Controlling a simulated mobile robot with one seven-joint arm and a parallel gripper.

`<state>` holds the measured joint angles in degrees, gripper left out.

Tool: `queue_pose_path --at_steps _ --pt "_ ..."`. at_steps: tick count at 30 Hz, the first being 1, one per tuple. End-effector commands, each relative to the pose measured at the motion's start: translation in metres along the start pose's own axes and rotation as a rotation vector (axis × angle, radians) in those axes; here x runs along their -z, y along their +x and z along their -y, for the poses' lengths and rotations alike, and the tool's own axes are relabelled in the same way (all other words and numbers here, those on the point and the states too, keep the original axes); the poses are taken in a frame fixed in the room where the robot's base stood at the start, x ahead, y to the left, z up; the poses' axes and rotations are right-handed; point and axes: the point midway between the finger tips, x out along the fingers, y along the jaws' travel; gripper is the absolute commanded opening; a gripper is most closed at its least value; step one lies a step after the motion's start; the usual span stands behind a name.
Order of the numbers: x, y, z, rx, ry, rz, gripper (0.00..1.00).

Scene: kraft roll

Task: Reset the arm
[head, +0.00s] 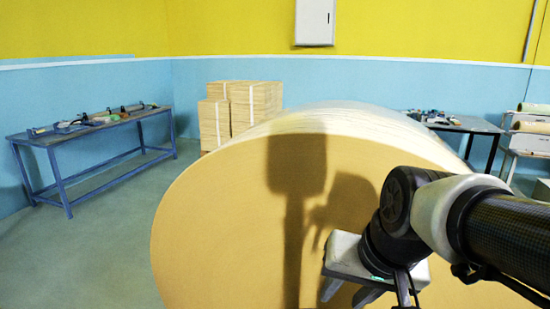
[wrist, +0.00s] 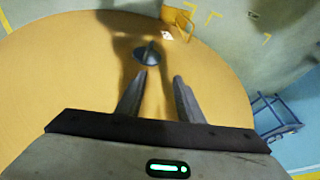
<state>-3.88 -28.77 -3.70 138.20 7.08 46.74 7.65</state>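My gripper (wrist: 162,80) shows in the wrist view with its two fingers apart and nothing between them. In the head view my gripper (head: 372,292) is at the lower right, in front of the flat end of the large kraft roll (head: 215,210); its fingertips are partly cut off by the lower edge. The roll also fills much of the wrist view (wrist: 60,75). A dark round piece (wrist: 148,54) sits on the roll's face just beyond the fingertips; I cannot tell whether the fingers touch the roll.
A blue workbench (head: 95,124) with tools stands at the left. Stacked cartons (head: 240,105) stand behind the roll. A dark table (head: 465,124) and a rack of rolls (head: 528,128) are at the right. The floor (head: 110,235) left of the roll is clear.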

Motion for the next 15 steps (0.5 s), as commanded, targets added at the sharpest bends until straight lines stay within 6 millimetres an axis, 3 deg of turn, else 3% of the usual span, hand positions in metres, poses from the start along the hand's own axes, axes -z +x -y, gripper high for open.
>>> queue_pose_path --at_steps 9,10,15 --pt "-0.037 -0.043 -0.031 -0.125 -0.237 -0.096 0.34" --pt "-0.029 -0.058 -0.026 -0.12 -0.232 -0.089 0.34" --pt "-0.014 -0.09 -0.018 -0.117 -0.228 -0.085 0.34"
